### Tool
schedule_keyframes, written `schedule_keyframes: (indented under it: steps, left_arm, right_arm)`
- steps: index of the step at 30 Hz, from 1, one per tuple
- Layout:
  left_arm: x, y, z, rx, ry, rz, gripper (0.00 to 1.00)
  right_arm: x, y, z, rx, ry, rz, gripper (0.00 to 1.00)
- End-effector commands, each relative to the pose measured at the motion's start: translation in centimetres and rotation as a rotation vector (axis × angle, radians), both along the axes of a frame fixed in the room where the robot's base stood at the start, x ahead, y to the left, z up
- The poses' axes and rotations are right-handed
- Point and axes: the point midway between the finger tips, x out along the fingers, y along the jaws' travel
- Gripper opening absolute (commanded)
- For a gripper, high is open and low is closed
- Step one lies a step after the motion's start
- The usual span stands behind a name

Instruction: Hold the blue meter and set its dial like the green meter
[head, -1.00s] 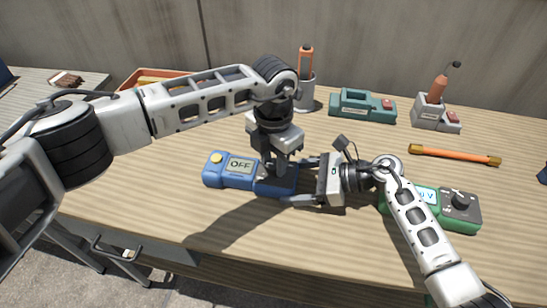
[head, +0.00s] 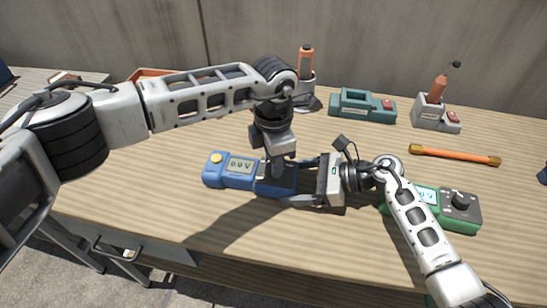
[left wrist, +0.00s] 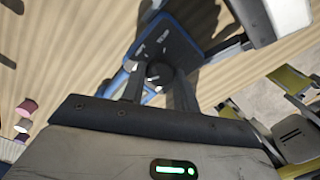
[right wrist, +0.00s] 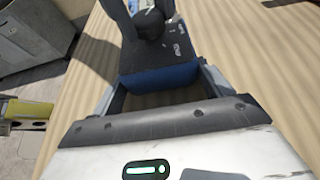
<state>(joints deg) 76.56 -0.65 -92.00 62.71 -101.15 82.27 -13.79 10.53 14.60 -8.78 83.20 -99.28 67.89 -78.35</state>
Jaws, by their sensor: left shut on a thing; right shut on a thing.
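The blue meter (head: 215,172) lies flat on the table, and its screen reads 0.0 V. My right gripper (head: 303,183) is shut on the right end of the blue meter; its blue end (right wrist: 158,77) shows between the fingers in the right wrist view. My left gripper (head: 279,172) points down from above and is shut on the dark dial (left wrist: 158,74) of the blue meter. The green meter (head: 436,214) lies to the right, partly behind my right arm. Its dial (head: 460,200) is visible, and its screen is partly covered, with a V showing.
A teal case (head: 350,102) and a grey stand with an orange-handled tool (head: 433,108) stand at the back. A grey cup (head: 304,92) holds another orange tool. An orange bar (head: 455,155) lies at right. The table's front is clear.

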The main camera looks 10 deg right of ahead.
Motion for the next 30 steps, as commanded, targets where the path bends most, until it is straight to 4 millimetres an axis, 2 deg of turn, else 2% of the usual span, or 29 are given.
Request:
schedule_keyframes:
  steps: [8,9,10,11,18,22,26,30]
  left_arm:
    - [0.1,0.0,0.1,0.000,-0.002,0.001,0.07]
    - [0.1,0.0,0.1,0.000,-0.002,0.001,0.41]
    - [0.1,0.0,0.1,0.000,-0.002,0.001,0.50]
    - [0.1,0.0,0.1,0.000,-0.002,0.001,0.53]
    - [0.0,0.0,0.1,0.000,-0.001,0.001,0.53]
    - [0.1,0.0,0.8,0.000,-0.003,0.001,0.53]
    - [0.1,0.0,2.8,-0.001,-0.004,0.000,0.53]
    - [0.1,0.0,5.9,-0.001,-0.005,0.001,0.53]
  right_arm:
    - [0.0,-0.1,-0.1,-0.003,0.001,-0.001,0.41]
    - [0.0,-0.1,-0.1,-0.003,0.001,-0.001,0.41]
    - [0.0,-0.1,-0.1,-0.002,0.002,-0.002,0.41]
    - [0.0,-0.1,-0.1,-0.003,0.001,-0.001,0.41]
    - [0.0,-0.1,-0.1,-0.003,0.001,-0.001,0.41]
    - [0.0,-0.1,-0.1,-0.003,0.001,-0.001,0.41]
    - [0.0,-0.1,-0.1,-0.003,0.001,-0.001,0.41]
    - [0.0,-0.1,-0.1,-0.003,0.002,0.000,0.41]
